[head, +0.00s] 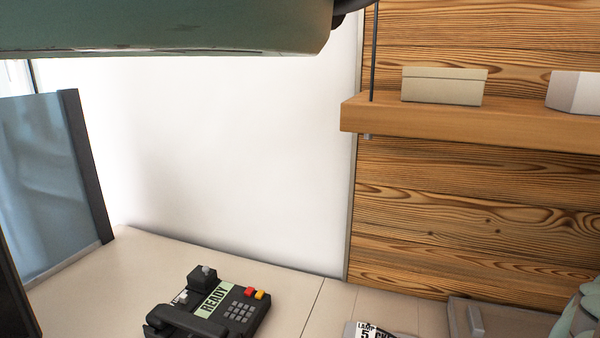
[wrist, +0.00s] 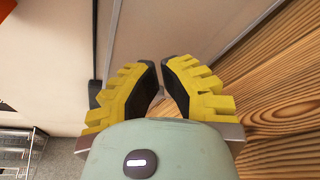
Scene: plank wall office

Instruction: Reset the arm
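My gripper (wrist: 160,76) shows in the wrist view, with two yellow ribbed fingers and black inner pads. The fingertips come together with only a sliver between them, and nothing shows held there. Past the fingers are a pale wall surface and wood planks, with no object close to the tips. In the head view a grey-green link of my arm (head: 170,28) spans the top left. My gripper is out of that view.
A black phone (head: 235,308) sits on the pale desk (head: 85,290). A wooden shelf (head: 450,122) on the plank wall holds a beige box (head: 443,87) and a white object (head: 577,92). A dark-framed panel (head: 50,170) stands at left. A plant (head: 583,315) is at lower right.

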